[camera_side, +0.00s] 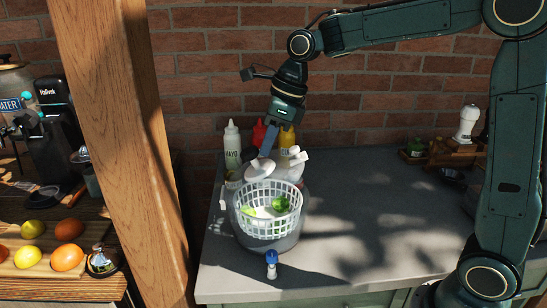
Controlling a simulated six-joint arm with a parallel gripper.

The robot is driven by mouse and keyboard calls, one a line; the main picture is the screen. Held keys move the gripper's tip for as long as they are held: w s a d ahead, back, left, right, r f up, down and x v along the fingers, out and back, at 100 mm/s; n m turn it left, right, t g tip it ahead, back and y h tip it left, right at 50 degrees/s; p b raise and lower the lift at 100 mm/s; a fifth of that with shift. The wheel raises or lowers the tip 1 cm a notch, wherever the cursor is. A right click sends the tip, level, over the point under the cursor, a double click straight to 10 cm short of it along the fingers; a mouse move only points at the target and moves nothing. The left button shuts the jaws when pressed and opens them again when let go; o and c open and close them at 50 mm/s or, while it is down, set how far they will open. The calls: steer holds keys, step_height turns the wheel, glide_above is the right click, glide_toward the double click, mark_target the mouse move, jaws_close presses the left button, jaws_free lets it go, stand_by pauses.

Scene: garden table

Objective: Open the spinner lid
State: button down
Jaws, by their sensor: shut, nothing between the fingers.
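The salad spinner stands near the left end of the grey counter. Its white slotted basket (268,226) shows from above with green leaves (281,203) inside, and a grey bowl (268,244) shows below it. A white round piece, possibly the lid (259,171), is at the back rim of the basket; I cannot tell how it is attached or tilted. My gripper (266,153) points down just above this white piece, shut with nothing in it. I cannot tell whether the fingertips touch the piece.
A white bottle (232,143), a red bottle (258,131) and a yellow bottle (286,137) stand behind the spinner. A small blue-capped shaker (271,264) stands in front. A wooden post (120,130) rises at the left. The counter (370,215) is mostly clear to the right.

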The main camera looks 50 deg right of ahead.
steer(key=shift+w+a+r+g+h, duration=0.5)
steer(key=shift+a+g+h, duration=0.1)
steer(key=shift+g, duration=0.1)
steer(key=shift+w+a+r+g+h, duration=0.4)
steer(key=shift+w+a+r+h, duration=0.15)
steer(key=shift+w+a, duration=0.2)
steer(key=shift+w+a+r, duration=0.35)
steer(key=shift+w+a, duration=0.2)
steer(key=shift+w, duration=0.15)
steer(key=w+a, duration=0.6)
steer(key=shift+r, duration=0.15)
steer(key=shift+a+r, duration=0.1)
steer(key=shift+r, duration=0.1)
step_height(320, 180, up, 7)
steer(key=shift+s, duration=0.15)
steer(key=shift+s+r, duration=0.1)
